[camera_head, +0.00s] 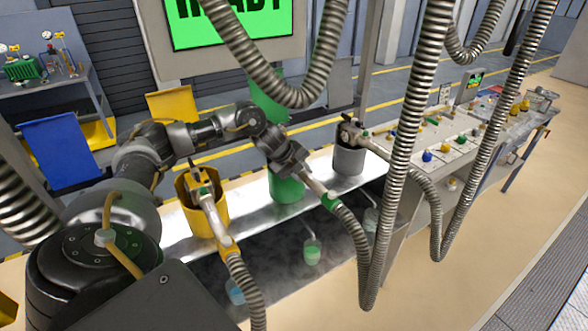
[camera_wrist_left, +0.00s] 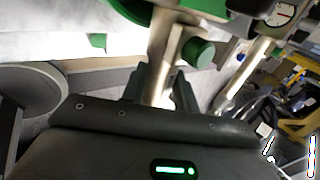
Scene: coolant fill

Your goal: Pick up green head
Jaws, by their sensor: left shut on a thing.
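The green head is a metal nozzle with a green collar (camera_head: 331,201) on the end of a ribbed hose, above the table near the green holder (camera_head: 286,188). My left gripper (camera_head: 298,170) is shut on its metal tube. In the left wrist view the two dark fingers (camera_wrist_left: 160,90) stand on either side of the tube (camera_wrist_left: 158,58), with a green knob (camera_wrist_left: 198,52) beside it. The fingers partly hide the tube. My right gripper does not show.
A yellow head (camera_head: 207,190) rests at a yellow holder (camera_head: 184,190) on the left. A grey head (camera_head: 349,132) rests at a grey holder (camera_head: 348,160) on the right. Ribbed hoses (camera_head: 400,150) hang in front. A workbench (camera_head: 450,145) with small parts stands at right.

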